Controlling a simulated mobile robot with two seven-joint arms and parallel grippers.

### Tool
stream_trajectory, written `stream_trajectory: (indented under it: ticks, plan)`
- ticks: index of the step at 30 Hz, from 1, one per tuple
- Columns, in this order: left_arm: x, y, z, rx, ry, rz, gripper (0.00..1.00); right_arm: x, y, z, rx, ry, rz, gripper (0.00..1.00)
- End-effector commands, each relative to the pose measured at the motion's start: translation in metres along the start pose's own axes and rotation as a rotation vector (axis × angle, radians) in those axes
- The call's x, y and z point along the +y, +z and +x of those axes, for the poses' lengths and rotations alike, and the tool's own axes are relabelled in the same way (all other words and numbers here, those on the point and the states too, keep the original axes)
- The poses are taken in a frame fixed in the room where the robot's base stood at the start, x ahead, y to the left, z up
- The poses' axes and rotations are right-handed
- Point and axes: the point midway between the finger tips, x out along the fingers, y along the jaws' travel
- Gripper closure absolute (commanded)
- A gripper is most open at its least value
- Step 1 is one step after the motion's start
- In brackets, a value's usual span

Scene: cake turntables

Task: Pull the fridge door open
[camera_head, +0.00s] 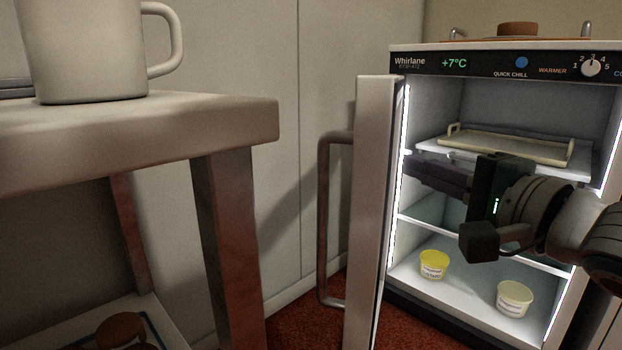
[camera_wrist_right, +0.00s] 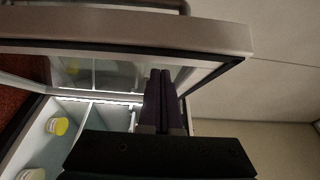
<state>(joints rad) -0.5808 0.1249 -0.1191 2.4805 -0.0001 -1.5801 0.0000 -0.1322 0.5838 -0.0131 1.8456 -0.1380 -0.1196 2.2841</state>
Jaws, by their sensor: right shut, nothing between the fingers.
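The fridge (camera_head: 420,62) stands at the right with its interior lit and exposed. Its door (camera_head: 372,210) stands wide open, swung out to the left and seen nearly edge-on, with the bar handle (camera_head: 323,225) on its far left side. My right gripper (camera_head: 412,168) is in front of the fridge opening, its fingers pointing left at the inner side of the door. In the right wrist view the fingers (camera_wrist_right: 162,85) are together and empty, in front of the door's inner face; the door's frame (camera_wrist_right: 130,30) crosses the top. Whether they touch it I cannot tell. My left gripper is out of view.
A yellow tub (camera_head: 434,264) and a pale tub (camera_head: 514,298) stand on the fridge floor, and a tray (camera_head: 510,147) lies on the upper shelf. A wooden table (camera_head: 230,118) with a mug (camera_head: 85,50) is at the left. Red carpet shows between table and fridge.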

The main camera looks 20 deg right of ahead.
Motion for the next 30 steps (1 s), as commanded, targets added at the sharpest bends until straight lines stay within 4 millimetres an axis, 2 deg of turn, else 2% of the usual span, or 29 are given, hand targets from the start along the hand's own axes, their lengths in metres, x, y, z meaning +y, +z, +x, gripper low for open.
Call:
stream_trajectory:
  ticks: [4, 16, 19, 25, 30]
  plan:
    - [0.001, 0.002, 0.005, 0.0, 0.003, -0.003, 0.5, 0.001, 0.008, 0.008, 0.0, -0.001, 0.001, 1.0]
    - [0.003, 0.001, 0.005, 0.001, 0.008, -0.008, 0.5, 0.0, 0.01, 0.009, 0.001, 0.0, 0.001, 1.0]
    - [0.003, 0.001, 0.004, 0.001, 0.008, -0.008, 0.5, 0.0, 0.015, 0.016, 0.008, -0.003, 0.006, 1.0]
    - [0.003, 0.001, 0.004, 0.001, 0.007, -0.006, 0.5, 0.002, 0.052, 0.053, 0.016, -0.005, 0.015, 1.0]
    - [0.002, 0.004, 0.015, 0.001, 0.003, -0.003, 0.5, 0.004, 0.087, 0.091, 0.015, -0.006, 0.011, 1.0]
